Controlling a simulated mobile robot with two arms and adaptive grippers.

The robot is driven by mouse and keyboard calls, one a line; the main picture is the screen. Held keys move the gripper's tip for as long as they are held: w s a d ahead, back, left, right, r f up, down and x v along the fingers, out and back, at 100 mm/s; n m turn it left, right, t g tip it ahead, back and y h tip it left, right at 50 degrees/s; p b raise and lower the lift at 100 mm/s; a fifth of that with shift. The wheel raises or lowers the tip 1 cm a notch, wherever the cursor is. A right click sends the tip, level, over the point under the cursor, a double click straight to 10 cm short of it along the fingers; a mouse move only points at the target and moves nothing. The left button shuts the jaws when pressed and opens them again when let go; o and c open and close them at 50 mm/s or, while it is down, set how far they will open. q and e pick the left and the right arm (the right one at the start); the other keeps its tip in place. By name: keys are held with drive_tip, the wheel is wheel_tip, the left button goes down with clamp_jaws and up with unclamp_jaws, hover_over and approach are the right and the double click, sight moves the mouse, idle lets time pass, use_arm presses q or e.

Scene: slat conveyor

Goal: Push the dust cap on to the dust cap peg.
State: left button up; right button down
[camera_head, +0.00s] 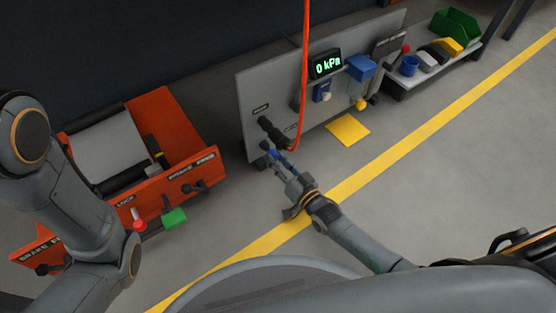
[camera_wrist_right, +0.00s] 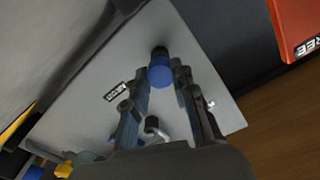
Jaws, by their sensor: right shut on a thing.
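The blue dust cap (camera_wrist_right: 160,74) is between the fingertips of my right gripper (camera_wrist_right: 161,82) in the right wrist view. It also shows as a small blue spot in the head view (camera_head: 273,154). My right gripper (camera_head: 279,163) is shut on it, low in front of the left end of the grey panel (camera_head: 252,95). A short dark stub (camera_wrist_right: 159,51), which looks like the dust cap peg, shows just behind the cap and roughly in line with it. The cap hides part of the stub, and I cannot tell whether they touch. My left gripper is out of view.
A red hose (camera_head: 305,60) hangs down close to my right gripper. Black fittings (camera_head: 272,131) stick out of the panel above the gripper. An orange-red unit (camera_head: 170,125) stands left; a bench with bins (camera_head: 430,65) stands right.

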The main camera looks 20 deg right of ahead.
drive_tip(key=shift+b+x, duration=0.3)
drive_tip(key=shift+x, duration=0.5)
drive_tip(key=c, duration=1)
unclamp_jaws()
